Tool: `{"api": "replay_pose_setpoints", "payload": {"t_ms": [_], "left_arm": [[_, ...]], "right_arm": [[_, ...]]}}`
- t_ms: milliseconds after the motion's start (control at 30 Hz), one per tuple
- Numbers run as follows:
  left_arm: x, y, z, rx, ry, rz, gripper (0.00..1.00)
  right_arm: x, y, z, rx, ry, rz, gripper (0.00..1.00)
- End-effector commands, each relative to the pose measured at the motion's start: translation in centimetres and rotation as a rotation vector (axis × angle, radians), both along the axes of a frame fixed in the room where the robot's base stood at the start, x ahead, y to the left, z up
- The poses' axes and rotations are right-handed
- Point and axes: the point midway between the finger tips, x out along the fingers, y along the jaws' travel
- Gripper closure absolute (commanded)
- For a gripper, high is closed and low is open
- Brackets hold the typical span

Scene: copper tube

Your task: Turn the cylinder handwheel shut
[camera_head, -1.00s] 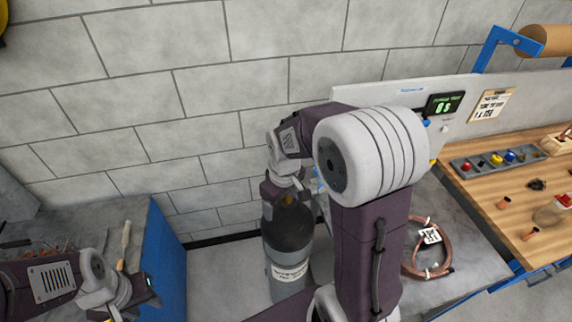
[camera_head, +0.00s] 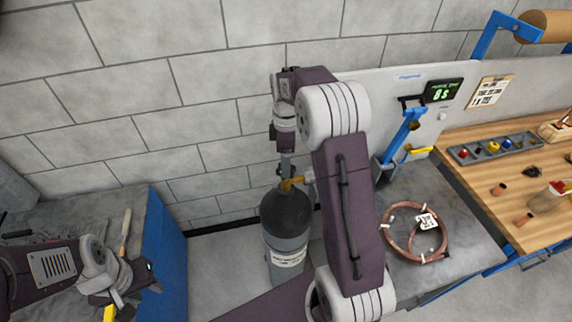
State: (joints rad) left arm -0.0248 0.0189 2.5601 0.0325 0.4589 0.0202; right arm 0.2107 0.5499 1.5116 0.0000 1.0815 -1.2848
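The dark grey gas cylinder (camera_head: 287,222) stands upright on the floor by the wall, with a pale label low on its side. Its brass valve (camera_head: 290,184) shows on top. The handwheel is not clearly distinguishable among the small parts there. My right gripper (camera_head: 286,172) points down just above the valve; its fingers are small and partly merge with the valve, so contact and opening cannot be told. My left gripper (camera_head: 130,290) is at the lower left, far from the cylinder, with its fingers unclear.
A coiled copper tube (camera_head: 416,232) lies on the grey bench right of my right arm. The wooden bench (camera_head: 490,205) holds small parts. A blue-sided bench (camera_head: 163,250) stands left, and a display (camera_head: 443,90) reads 0 s.

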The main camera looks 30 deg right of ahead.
Motion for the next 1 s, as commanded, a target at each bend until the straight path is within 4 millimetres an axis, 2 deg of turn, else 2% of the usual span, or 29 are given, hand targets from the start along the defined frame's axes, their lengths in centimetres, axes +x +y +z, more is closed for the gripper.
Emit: {"api": "replay_pose_setpoints", "payload": {"t_ms": [100,200,500,700,733,1000], "left_arm": [[0.0,0.0,0.4,0.0,0.0,0.0,0.64],[0.0,0.0,0.5,0.0,0.0,0.0,0.64],[0.0,0.0,0.5,0.0,0.0,0.0,0.64],[0.0,0.0,0.5,0.0,0.0,0.0,0.64],[0.0,0.0,0.5,0.0,0.0,0.0,0.64],[0.0,0.0,0.7,0.0,0.0,0.0,0.64]], "right_arm": [[-0.1,0.0,-1.9,0.001,0.003,0.0,0.22],[0.0,0.0,-3.0,0.0,0.001,-0.001,0.22],[0.0,0.0,-3.4,0.0,-0.001,-0.001,0.22],[0.0,0.0,-3.4,0.0,-0.001,-0.001,0.78],[0.0,0.0,-3.4,0.0,-0.001,-0.001,0.84],[0.0,0.0,-3.3,0.0,-0.001,-0.032,0.84]]}}
